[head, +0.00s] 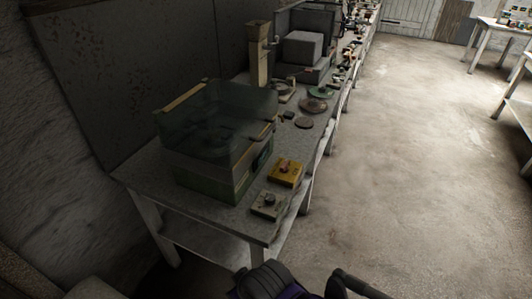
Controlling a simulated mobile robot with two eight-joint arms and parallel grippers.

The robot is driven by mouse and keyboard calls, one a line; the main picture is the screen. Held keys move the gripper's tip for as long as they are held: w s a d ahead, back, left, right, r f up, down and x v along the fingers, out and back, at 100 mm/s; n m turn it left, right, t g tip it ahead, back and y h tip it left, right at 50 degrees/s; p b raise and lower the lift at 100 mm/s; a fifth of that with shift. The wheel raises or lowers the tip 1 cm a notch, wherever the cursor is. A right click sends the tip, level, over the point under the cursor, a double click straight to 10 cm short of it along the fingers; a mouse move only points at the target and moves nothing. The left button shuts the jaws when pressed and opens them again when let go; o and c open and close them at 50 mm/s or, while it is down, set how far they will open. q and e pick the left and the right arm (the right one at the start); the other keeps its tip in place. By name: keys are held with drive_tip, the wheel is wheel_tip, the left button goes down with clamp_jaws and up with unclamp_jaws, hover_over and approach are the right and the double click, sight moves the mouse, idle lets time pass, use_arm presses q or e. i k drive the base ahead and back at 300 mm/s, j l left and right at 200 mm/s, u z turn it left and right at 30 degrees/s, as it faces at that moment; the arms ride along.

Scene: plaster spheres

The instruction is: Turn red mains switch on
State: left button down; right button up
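A yellow box (285,173) with a small reddish part on top sits near the front right edge of the workbench. A pale box (267,204) with a dark knob sits just in front of it. Which of them carries the red mains switch is too small to tell, and so is any on or off position. A green-based machine with a clear, tinted cover (215,115) stands to their left. Dark and purple parts of my own body show at the bottom edge. Neither of my grippers can be made out.
The long workbench (150,176) runs back along the left wall. Several round discs (313,105), a grey block (302,48) and an upright post (258,55) stand farther along it. The concrete floor (410,170) to the right is clear. Other tables (505,32) stand at the far right.

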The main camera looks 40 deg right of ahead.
sight(284, 168)
drive_tip(key=z, duration=1.65)
